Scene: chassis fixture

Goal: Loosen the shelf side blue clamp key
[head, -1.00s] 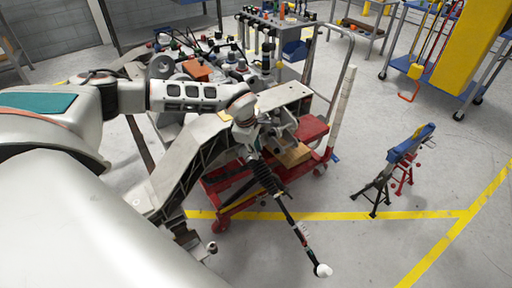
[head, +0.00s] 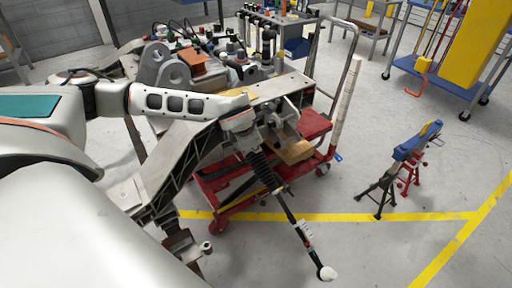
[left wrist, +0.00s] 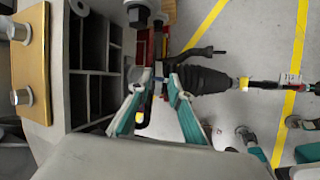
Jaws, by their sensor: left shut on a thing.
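My left arm reaches in from the left in the head view, with its wrist (head: 238,120) over the grey chassis beam (head: 180,145). My left gripper (left wrist: 158,86) shows as two teal fingers in the left wrist view. The fingertips are hidden in the head view. The black rubber bellows (left wrist: 205,80) of a rod lies just right of the fingers, and the beam's ribbed pockets are to the left.
The rod (head: 300,228) sticks out from the beam toward the front. A red cart (head: 225,190) stands below and behind. A blue-topped stand (head: 415,143) is on the floor to the right. The floor between them is clear.

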